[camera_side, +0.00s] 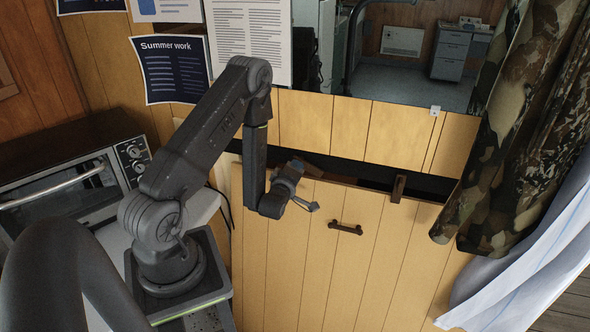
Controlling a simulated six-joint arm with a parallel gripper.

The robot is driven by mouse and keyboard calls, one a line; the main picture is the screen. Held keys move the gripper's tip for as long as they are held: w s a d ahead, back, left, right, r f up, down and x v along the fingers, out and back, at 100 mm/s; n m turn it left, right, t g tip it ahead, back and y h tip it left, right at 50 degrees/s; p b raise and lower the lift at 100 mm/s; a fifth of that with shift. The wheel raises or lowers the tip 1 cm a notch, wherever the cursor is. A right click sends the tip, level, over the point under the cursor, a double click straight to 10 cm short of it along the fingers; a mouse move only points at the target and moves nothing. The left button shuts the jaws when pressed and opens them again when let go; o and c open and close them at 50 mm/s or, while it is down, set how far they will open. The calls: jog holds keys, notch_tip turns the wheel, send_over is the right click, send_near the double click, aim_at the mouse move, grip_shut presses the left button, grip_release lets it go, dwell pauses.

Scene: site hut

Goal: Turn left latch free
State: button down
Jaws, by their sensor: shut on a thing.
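The wooden hatch panel (385,262) stands in the middle, with yellow vertical boards and a dark opening along its top edge. My gripper (302,186) is at the upper left of this panel, its jaws close to the top edge. It is shut on the left latch (313,171), a small brown piece mostly hidden by the gripper; I cannot tell its exact angle. The right latch (398,188) is a brown turn-button, standing nearly upright across the panel's top edge.
A dark bar handle (345,228) sits on the panel, right of and below my gripper. A camouflage curtain (508,130) hangs at the right. A toaster oven (75,185) stands at the left. The panel's front is clear.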

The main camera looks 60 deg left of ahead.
jog(key=shift+d+f+n, duration=0.1)
jog(key=shift+d+n, duration=0.05)
jog(key=shift+n, duration=0.15)
jog(key=shift+n, duration=1.1)
jog(key=shift+n, duration=1.2)
jog(key=c, duration=1.2)
grip_release()
jog(key=shift+o, duration=0.2)
jog(key=shift+s, duration=0.1)
jog(key=v, duration=0.6)
jog(key=shift+s+d, duration=0.3)
